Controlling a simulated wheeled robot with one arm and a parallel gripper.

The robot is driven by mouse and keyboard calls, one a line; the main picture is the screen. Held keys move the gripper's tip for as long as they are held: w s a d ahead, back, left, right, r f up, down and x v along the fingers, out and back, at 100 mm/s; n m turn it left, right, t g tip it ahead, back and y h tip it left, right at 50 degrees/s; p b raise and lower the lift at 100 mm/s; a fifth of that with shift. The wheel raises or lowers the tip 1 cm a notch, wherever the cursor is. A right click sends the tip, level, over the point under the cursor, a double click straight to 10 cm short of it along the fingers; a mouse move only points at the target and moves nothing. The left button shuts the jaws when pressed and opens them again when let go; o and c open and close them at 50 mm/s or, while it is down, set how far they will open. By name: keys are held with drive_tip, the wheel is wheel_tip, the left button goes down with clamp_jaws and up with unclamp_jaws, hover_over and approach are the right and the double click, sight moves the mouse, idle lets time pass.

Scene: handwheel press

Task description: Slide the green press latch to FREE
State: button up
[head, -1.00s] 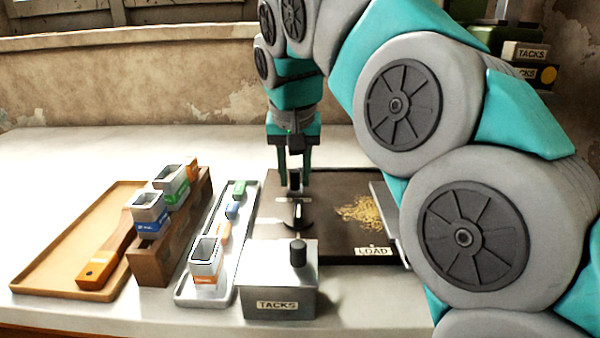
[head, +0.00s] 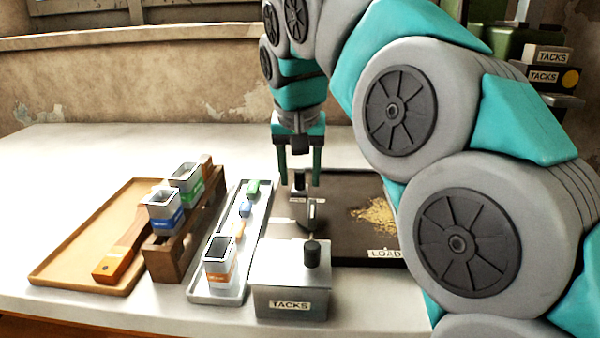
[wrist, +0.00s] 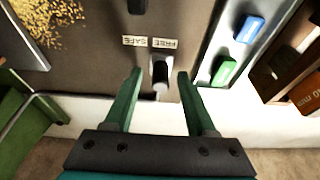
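The latch (wrist: 160,72) shows in the wrist view as a dark knob on a pale base, not visibly green. It stands beside the FREE label (wrist: 163,43); the SAFE label (wrist: 133,41) is to the left. Both labels appear upside down. In the head view the latch (head: 299,182) is a small dark upright knob on the dark board. My gripper (head: 299,185) is open, its two green fingers on either side of the knob with gaps showing. The wrist view also shows my gripper (wrist: 160,75) straddling it.
A dark upright piece (head: 312,213) stands just in front of the latch. The TACKS box (head: 290,283) is at the front. A pale tray (head: 214,297) and wooden rack (head: 160,259) lie left. Gold bits (head: 376,215) and the LOAD label (head: 384,254) are right.

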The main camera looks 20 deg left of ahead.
drive_tip(key=o, duration=0.6)
drive_tip(key=shift+r, duration=0.1)
wheel_tip(320, 180, up, 5)
drive_tip(key=shift+p, duration=1.25)
drive_tip(key=shift+r, duration=1.4)
